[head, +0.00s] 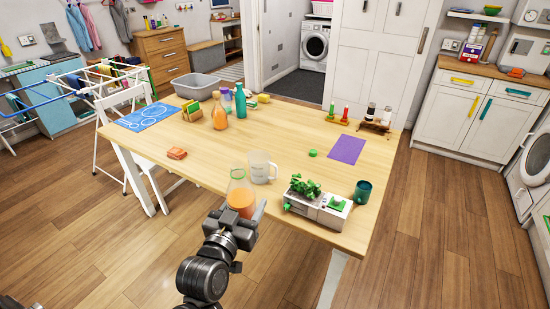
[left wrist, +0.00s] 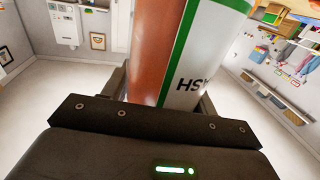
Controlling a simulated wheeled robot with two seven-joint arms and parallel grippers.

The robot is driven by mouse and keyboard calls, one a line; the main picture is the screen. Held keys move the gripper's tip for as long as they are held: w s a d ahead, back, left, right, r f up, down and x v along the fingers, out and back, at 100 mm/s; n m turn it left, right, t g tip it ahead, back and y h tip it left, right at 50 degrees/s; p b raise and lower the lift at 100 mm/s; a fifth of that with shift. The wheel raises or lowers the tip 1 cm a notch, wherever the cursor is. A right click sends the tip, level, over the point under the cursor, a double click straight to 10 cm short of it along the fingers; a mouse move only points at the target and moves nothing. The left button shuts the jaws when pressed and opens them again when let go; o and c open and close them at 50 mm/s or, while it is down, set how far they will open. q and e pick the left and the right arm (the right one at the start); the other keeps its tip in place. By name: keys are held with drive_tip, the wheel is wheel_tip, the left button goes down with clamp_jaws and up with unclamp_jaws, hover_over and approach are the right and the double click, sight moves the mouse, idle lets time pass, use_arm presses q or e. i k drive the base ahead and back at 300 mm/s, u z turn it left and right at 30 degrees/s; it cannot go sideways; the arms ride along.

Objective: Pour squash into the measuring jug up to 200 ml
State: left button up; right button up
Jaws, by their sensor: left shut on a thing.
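My left gripper (head: 243,222) is shut on a clear bottle of orange squash (head: 240,192) at the table's near edge. In the left wrist view the squash bottle (left wrist: 160,50) fills the space between the fingers, and a white and green label shows. The clear measuring jug (head: 262,168) stands on the table just behind and right of the bottle. It looks empty; its marks are too small to read. My right gripper is not in view.
A small green cap (head: 313,153) and a purple mat (head: 346,149) lie behind. Another orange bottle (head: 219,117) stands further back.

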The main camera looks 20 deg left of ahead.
sight(263, 169)
drive_tip(key=u, duration=0.05)
drive_tip(key=i, duration=1.15)
drive_tip(key=u, duration=0.2)
